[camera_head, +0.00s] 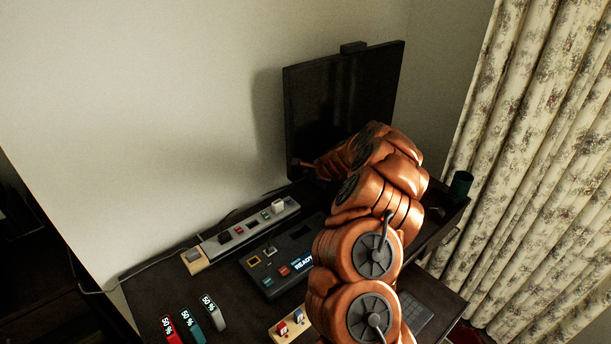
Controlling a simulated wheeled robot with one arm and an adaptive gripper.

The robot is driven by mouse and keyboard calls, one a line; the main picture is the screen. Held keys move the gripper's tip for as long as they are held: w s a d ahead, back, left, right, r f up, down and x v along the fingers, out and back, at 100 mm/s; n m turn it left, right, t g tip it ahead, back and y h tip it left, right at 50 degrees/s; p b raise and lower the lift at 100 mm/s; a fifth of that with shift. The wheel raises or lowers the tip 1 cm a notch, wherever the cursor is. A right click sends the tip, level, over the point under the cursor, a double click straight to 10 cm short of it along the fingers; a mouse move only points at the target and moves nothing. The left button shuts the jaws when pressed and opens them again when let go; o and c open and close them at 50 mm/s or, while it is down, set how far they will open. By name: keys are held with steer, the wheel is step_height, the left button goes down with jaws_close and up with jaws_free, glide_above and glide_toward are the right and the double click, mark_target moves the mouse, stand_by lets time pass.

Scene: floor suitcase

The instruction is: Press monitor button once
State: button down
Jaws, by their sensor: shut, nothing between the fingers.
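The black monitor (340,100) stands upright at the back of the dark desk, its dark screen turned partly to the right. My orange arm crosses in front of its lower right part and hides that area. My gripper (297,163) is small in view at the monitor's lower left corner, shut and empty. Its tip is close to the frame there; I cannot tell whether it touches. The monitor's button cannot be made out.
A power strip (250,230) lies along the wall, and a black panel reading "READY" (283,265) lies before it. Several bands, including a red one (173,330), lie front left. A dark cup (461,184) stands at the right near the curtain (540,150). A keyboard (415,312) is partly hidden.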

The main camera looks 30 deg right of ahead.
steer(key=shift+s, duration=0.15)
steer(key=shift+s+d+r, duration=0.1)
steer(key=shift+s, duration=0.6)
steer(key=s, duration=0.5)
steer(key=shift+d+p, duration=0.35)
steer(key=shift+p, duration=0.05)
stand_by(0.7)
steer(key=shift+w, duration=0.1)
